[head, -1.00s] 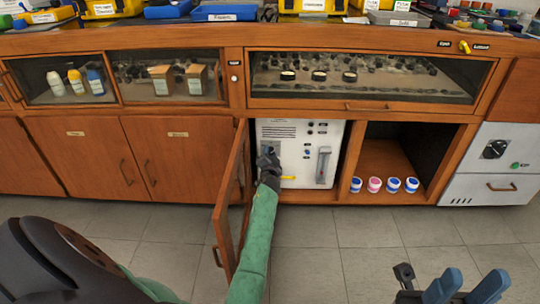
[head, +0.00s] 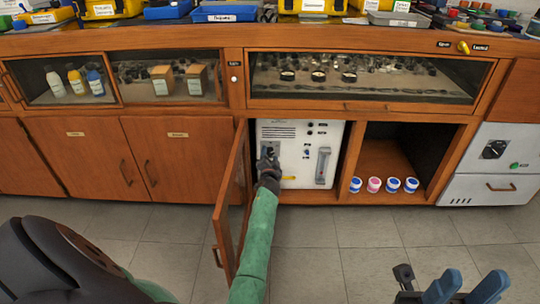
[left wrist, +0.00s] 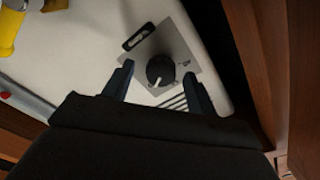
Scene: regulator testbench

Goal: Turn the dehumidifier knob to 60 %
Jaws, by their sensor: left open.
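The dehumidifier (head: 299,166) is a white box standing in the open cabinet bay. Its black round knob (left wrist: 160,70) with a white pointer mark sits on a grey square plate (left wrist: 183,50) in the left wrist view. My left gripper (left wrist: 158,75) is open, with one finger on each side of the knob and visible gaps between. I cannot tell whether the fingertips touch the plate. In the head view my left gripper (head: 268,162) covers the knob. The scale marks are too small to read. My right gripper (head: 473,274) is open and empty at the bottom right, far from the dehumidifier.
An open cabinet door (head: 229,210) stands close to the left of my left arm. Wooden cabinet walls flank the dehumidifier. Several small jars (head: 374,185) stand in the bay to its right. A yellow part (left wrist: 10,27) sticks out near the knob. The floor in front is clear.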

